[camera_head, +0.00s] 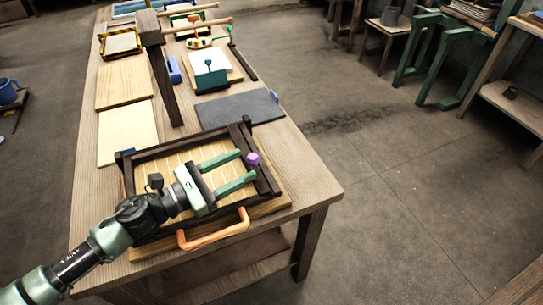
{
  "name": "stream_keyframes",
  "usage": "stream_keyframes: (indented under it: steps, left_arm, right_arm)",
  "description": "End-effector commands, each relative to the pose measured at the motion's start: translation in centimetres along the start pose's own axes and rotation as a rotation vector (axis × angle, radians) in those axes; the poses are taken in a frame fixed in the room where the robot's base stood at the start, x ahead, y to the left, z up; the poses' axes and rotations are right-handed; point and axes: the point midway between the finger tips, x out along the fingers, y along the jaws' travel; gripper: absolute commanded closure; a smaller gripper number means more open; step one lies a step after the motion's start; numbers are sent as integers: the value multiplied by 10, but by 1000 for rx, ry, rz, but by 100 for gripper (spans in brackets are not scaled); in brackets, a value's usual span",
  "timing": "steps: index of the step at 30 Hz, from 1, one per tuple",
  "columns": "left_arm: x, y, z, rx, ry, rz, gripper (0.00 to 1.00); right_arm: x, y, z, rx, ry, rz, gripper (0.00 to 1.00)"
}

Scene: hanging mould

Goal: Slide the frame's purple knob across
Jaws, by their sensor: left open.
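The dark wooden frame (166,151) lies on a board at the near end of the workbench, with a pale slatted surface inside it. Its purple knob (252,158) sits on the frame's right-hand side bar. My left gripper (248,167) reaches over the frame from the lower left. Its two green fingers are spread apart and point right, toward the knob. The knob shows close to the fingertips, nearer the far finger; I cannot tell whether they touch. No right gripper shows.
An orange handle (214,237) stands at the frame's near side. A dark wooden post (163,86) with a beam rises behind the frame. The floor right of the bench is clear.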

Motion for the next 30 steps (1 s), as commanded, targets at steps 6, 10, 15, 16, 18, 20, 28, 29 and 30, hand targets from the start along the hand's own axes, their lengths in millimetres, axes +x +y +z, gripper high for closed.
stream_keyframes:
  steps: [6,10,15,16,18,20,28,29,30]
  left_arm:
    - [28,1,5,1,-4,-1,50]
    - [49,1,4,1,-3,-1,50]
    - [69,1,2,-1,-1,1,50]
    - [72,0,2,-1,-1,0,50]
    - [75,1,2,1,0,1,50]
    - [76,1,1,1,0,1,50]
    - [76,0,1,1,0,1,64]
    - [76,0,1,1,0,1,72]
    - [76,0,1,1,0,0,84]
  right_arm:
    - [-10,0,0,-2,-1,-1,64]
    - [-15,-1,0,-3,-2,-1,64]
    - [-19,1,0,-4,-2,1,64]
    - [-19,2,0,-4,-2,2,64]
    - [-20,4,0,-5,-3,4,64]
    - [-20,5,1,-5,-3,5,64]
    - [-19,6,1,-5,-4,7,64]
    - [-19,6,1,-5,-3,7,64]
    - [-19,6,1,-5,-3,7,64]
